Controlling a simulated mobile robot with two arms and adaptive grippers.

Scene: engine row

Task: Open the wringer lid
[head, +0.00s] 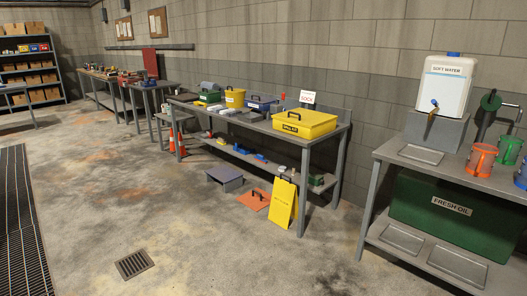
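I cannot make out for sure which thing is the wringer or its lid. A yellow bucket (235,98) stands on the middle bench. A yellow case with a black handle and a label (304,123) sits shut at that bench's near end. Neither of my grippers shows in the head view.
The right-hand bench (405,157) carries a white water container (446,88) and coloured mugs. A green oil box (425,218) is on its shelf. Left floor is clear.

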